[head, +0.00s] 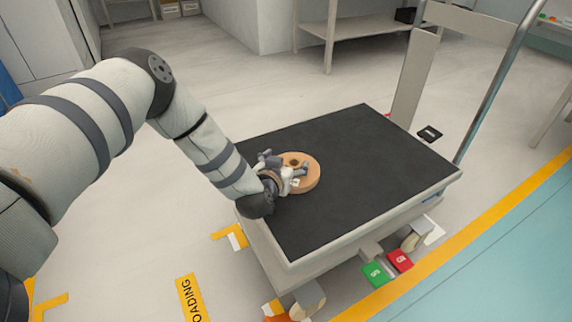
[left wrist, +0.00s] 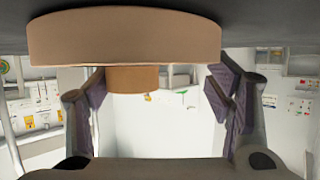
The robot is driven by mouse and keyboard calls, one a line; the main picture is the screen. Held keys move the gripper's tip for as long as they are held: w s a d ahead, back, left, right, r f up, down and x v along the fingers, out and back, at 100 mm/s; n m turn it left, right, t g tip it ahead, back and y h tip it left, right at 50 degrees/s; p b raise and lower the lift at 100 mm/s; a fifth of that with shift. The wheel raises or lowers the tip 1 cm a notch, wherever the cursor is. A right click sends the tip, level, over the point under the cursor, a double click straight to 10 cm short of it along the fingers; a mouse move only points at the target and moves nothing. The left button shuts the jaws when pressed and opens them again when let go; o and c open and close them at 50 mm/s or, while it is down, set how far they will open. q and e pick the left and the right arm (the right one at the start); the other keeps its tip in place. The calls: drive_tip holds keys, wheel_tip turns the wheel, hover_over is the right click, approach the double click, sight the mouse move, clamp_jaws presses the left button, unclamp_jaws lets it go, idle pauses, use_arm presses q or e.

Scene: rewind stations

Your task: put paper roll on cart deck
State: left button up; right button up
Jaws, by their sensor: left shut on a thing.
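The paper roll (head: 313,177) is a tan disc with a hole in its middle. It lies flat at the left part of the cart's black deck (head: 380,170). My left gripper (head: 287,170) comes in from the left, low over the deck, and is shut on the roll. In the left wrist view the roll (left wrist: 125,38) fills the top, close against the dark deck surface, with a narrower tan core between the two fingers. Whether the roll's full weight rests on the deck cannot be told. My right gripper is not in view.
The cart's upright handle (head: 490,85) stands at the far right end. A small black item (head: 430,133) lies beyond the deck. Green (head: 376,273) and red (head: 400,260) pedals stick out below the near right side. The rest of the deck is clear.

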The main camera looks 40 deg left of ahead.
use_arm(q)
drive_tip(key=shift+f, duration=0.1)
drive_tip(key=o, duration=1.3)
drive_tip(key=shift+s+d+r, duration=0.15)
drive_tip(key=shift+s+r, duration=0.05)
drive_tip(key=shift+r, duration=0.1)
drive_tip(key=p+v, duration=0.4)
drive_tip(key=v, duration=0.7)
drive_tip(key=shift+s+d, duration=0.1)
drive_tip(key=shift+s, duration=0.15)
